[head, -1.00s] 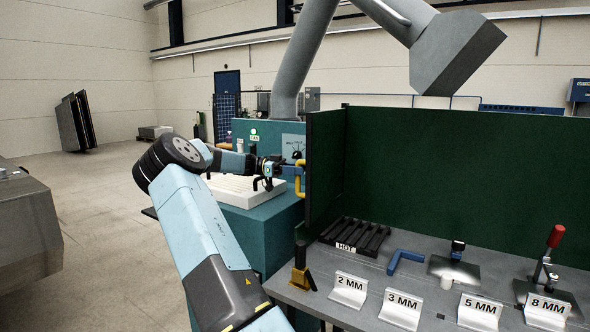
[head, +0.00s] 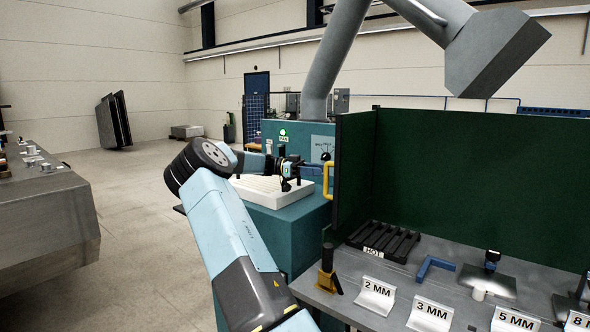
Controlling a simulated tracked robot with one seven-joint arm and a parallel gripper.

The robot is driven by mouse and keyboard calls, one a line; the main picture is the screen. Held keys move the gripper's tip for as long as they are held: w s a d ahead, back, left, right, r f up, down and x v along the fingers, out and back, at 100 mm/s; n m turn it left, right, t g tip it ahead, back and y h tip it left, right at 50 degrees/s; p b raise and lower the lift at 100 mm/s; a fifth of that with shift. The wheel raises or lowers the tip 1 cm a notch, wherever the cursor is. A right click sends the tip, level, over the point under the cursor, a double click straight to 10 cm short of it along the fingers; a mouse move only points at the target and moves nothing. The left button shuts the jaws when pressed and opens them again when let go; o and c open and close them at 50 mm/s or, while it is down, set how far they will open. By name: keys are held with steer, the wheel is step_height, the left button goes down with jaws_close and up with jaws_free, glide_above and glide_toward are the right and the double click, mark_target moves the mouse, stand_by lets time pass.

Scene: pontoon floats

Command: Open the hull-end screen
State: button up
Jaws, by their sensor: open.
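The dark green screen stands on the grey bench, with a wide back panel (head: 480,185) and a narrower side panel (head: 355,180) at its left end. A yellow handle (head: 327,181) sits at the left edge of the side panel. My gripper (head: 305,172) is small in the head view, just left of the yellow handle. It is open, with dark and blue parts near the handle. I cannot tell whether it touches the handle.
The bench holds a black rack marked HOT (head: 384,242), a blue angle piece (head: 434,266), a yellow-based tool (head: 327,270) and labelled blocks (head: 374,296). A white slatted tray (head: 262,191) lies left of the screen. A grey duct hood (head: 495,52) hangs above. Open floor (head: 150,215) lies left.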

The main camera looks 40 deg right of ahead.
steer(key=v, duration=1.1)
steer(key=shift+d, duration=0.1)
steer(key=s+a+r+n+t+y, duration=0.1)
steer(key=s+a+n+t+y, duration=0.1)
steer(key=s+n+t, duration=0.35)
steer(key=s+a+r+n+t+y, duration=0.1)
steer(key=s+a+n+t+y, duration=0.15)
steer(key=s+n, duration=0.45)
steer(key=s+a+n+t+y, duration=0.1)
steer(key=s+a+n+t, duration=0.3)
steer(key=s+a, duration=0.4)
steer(key=s+a+f+n+t+y, duration=0.1)
steer(key=s+a+n+t, duration=0.3)
steer(key=a, duration=1.1)
steer(key=s+a+n+t+y, duration=0.2)
steer(key=s+a+n+t, duration=0.3)
steer(key=s+a+n, duration=0.4)
steer(key=s+a, duration=0.3)
steer(key=s, duration=0.2)
steer(key=shift+s+f+y, duration=0.25)
steer(key=shift+f+y, duration=0.1)
steer(key=shift+f, duration=0.05)
